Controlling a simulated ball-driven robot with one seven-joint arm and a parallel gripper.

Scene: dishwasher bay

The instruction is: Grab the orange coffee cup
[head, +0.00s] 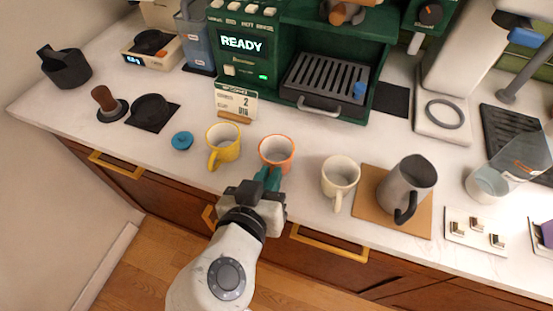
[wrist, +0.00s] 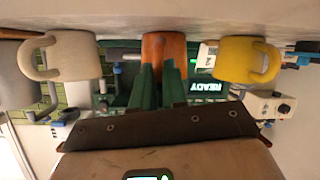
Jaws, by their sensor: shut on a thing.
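The orange coffee cup (head: 277,150) stands upright near the counter's front edge, between a yellow cup (head: 223,145) and a cream cup (head: 340,177). My gripper (head: 269,177) reaches in from the front, with its green fingers at the cup's near side. In the wrist view, which is upside down, the fingers (wrist: 159,75) are close together against the orange cup (wrist: 163,47). They are shut on it, apparently at its handle, which the fingers hide. The yellow cup (wrist: 247,60) and cream cup (wrist: 74,55) flank it there.
A green coffee machine (head: 325,65) stands behind the cups, with a small price card (head: 236,102) before it. A grey pitcher (head: 408,183) stands on a brown mat at the right. A blue lid (head: 182,141) lies left of the yellow cup. Brass drawer handles (head: 330,244) line the front below.

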